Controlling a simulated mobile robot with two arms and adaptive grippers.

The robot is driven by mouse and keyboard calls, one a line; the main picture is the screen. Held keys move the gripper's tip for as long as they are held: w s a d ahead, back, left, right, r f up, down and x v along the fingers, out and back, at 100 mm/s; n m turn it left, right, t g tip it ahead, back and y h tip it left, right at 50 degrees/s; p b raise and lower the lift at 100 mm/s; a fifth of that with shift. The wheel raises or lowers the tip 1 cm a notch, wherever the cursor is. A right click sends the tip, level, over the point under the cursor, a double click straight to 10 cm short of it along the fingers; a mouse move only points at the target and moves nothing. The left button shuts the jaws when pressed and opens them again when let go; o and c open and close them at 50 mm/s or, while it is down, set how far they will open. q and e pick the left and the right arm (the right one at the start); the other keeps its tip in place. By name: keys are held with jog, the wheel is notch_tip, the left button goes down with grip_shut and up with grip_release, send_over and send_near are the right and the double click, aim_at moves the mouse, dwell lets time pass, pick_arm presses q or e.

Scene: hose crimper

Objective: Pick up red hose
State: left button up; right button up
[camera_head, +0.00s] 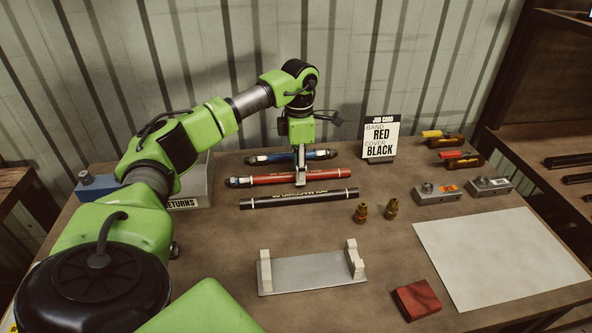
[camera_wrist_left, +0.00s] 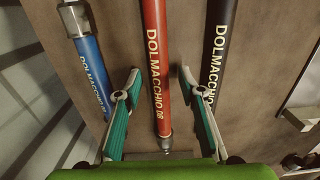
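The red hose (camera_head: 265,180) lies on the table between the blue hose (camera_head: 272,158) and the black hose (camera_head: 285,200). My left gripper (camera_head: 300,182) points down over the middle of the red hose. In the left wrist view the left gripper (camera_wrist_left: 159,74) is open, with one finger on each side of the red hose (camera_wrist_left: 155,40). The fingers look apart from the hose; their exact height over the table is hard to tell. The blue hose (camera_wrist_left: 88,65) and the black hose (camera_wrist_left: 216,55) flank the fingers. My right gripper is not in view.
A job card (camera_head: 380,138) reads band red, cover black. A grey stand (camera_head: 310,273) with two upright supports, brass fittings (camera_head: 361,213), a red block (camera_head: 415,300) and a white sheet (camera_head: 495,258) lie nearer. A returns bin (camera_head: 190,190) stands left.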

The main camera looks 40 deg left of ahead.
pick_arm(q)
jog(key=shift+f, duration=0.65)
grip_shut()
jog(key=shift+r, duration=0.1)
